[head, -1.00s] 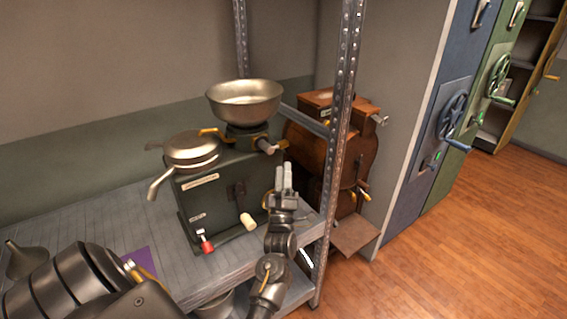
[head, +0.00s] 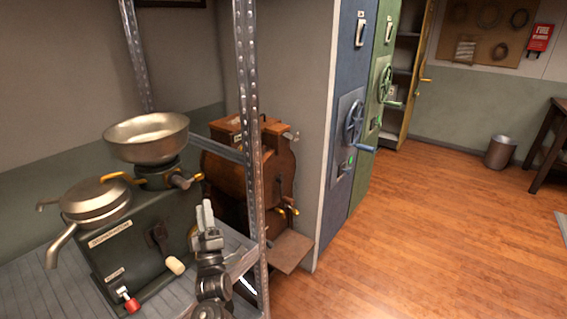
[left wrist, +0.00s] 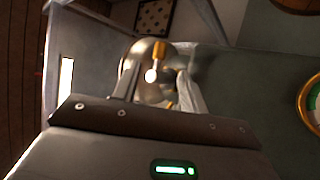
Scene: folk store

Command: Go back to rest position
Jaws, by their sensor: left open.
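My left gripper (head: 205,218) is in front of the right side of a dark green separator machine (head: 135,250) on the shelf. Its fingers point up and look close together in the head view. In the left wrist view the fingers (left wrist: 155,85) stand apart, with a shiny rounded metal part and a pale knob (left wrist: 151,76) behind the gap. I see nothing held, and the gripper looks clear of the machine's white-tipped crank (head: 174,265). My right gripper is not in view.
The metal shelf post (head: 247,130) stands close right of my left gripper. A steel bowl (head: 147,137) tops the separator. A brown machine (head: 275,175) stands behind the post. Blue and green cabinets (head: 347,130) follow. The wooden floor (head: 420,230) at right is open.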

